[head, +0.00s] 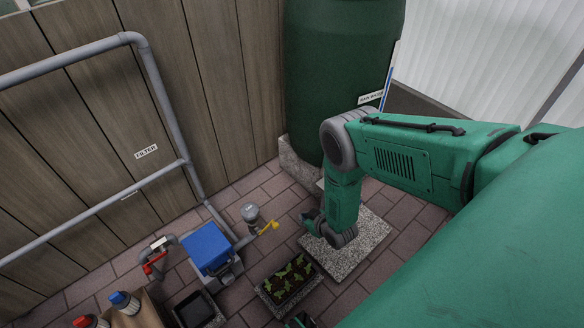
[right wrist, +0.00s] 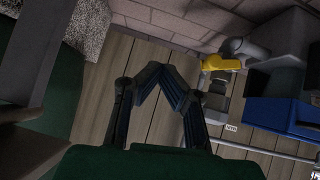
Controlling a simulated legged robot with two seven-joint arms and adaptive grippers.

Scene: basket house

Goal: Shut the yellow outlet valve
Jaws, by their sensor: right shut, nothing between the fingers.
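The yellow outlet valve handle (head: 269,226) sits at the right end of the grey pipe fitting, just right of a grey round cap (head: 250,212). In the right wrist view the yellow handle (right wrist: 222,62) is up and right of my fingers, with a gap between. My right gripper (head: 310,222) is to the right of the handle in the head view, partly hidden by its wrist. In the wrist view my right gripper (right wrist: 160,70) is shut with its fingertips together and empty. A dark green piece at the head view's bottom edge may be my left gripper (head: 300,320); its fingers are unclear.
A blue box (head: 207,247) stands left of the valve, and a red handle (head: 154,262) farther left. A seedling planter (head: 287,284) is in front. A green barrel (head: 340,70) stands behind on a stone slab. Wood fence and grey pipes (head: 158,95) border the left.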

